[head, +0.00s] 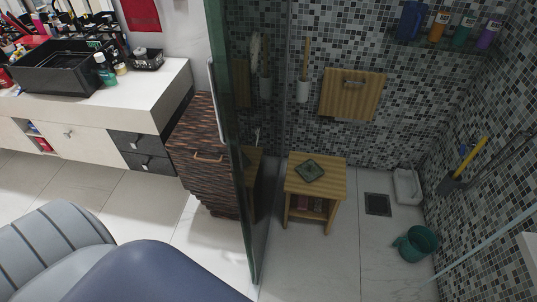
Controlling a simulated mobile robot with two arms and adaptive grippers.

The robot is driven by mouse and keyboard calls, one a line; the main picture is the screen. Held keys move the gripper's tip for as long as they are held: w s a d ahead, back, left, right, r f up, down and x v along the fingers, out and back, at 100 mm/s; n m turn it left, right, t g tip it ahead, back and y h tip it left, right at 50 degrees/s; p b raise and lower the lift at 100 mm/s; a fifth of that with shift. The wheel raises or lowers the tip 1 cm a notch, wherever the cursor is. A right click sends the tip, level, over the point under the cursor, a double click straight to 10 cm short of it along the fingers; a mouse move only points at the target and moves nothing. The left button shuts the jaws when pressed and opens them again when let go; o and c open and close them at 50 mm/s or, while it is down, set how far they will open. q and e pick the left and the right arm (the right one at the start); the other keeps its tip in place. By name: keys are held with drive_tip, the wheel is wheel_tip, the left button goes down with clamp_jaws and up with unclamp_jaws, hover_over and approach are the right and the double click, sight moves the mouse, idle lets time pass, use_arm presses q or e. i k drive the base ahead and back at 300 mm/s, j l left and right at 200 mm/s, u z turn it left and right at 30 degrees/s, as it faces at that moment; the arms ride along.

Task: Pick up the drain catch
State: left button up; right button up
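A dark square drain grate (378,204) lies flush in the shower floor, right of a small wooden stool (334,176). A flat dark green square piece (309,170) lies on the stool's top. I cannot tell for certain which of the two is the drain catch. Neither gripper is in view.
A glass panel (232,150) stands between the shower and the rest of the room. A wicker cabinet (203,150) and white counter (140,95) are left. The shower floor before the stool looks clear.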

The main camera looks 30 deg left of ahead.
sight(310, 170)
drive_tip(key=l+u, duration=0.1)
drive_tip(key=u, duration=0.25)
drive_tip(key=i+l+u, duration=0.1)
drive_tip(key=u, duration=0.25)
drive_tip(key=i+j+z, duration=0.1)
